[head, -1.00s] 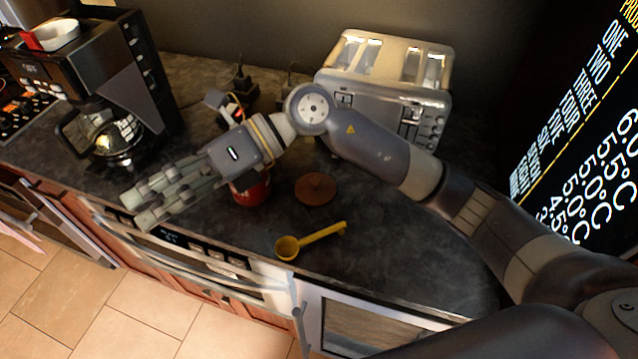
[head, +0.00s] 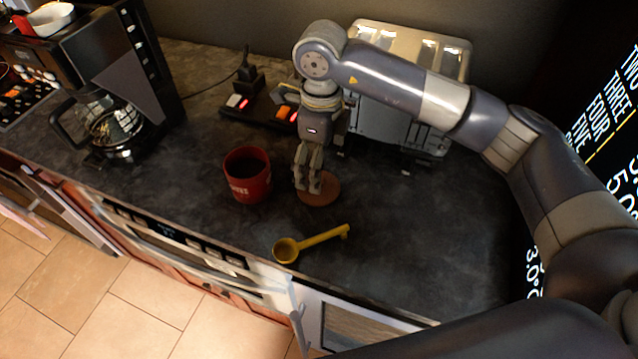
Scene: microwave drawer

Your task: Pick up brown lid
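The brown lid (head: 327,192) is a flat disc lying on the dark countertop in the head view, between the red mug and the toaster. My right gripper (head: 308,187) points down over the lid's left part and hides that side of it. The fingertips are at or just above the lid; I cannot tell whether they touch it. The fingers appear close together from this angle, and their opening is unclear. My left gripper is not in view.
A red mug (head: 247,174) stands left of the lid. A yellow scoop (head: 312,241) lies in front. A power strip (head: 262,108) and a toaster (head: 388,118), partly behind my arm, stand behind. A coffee maker (head: 117,90) is at left. Counter at right is clear.

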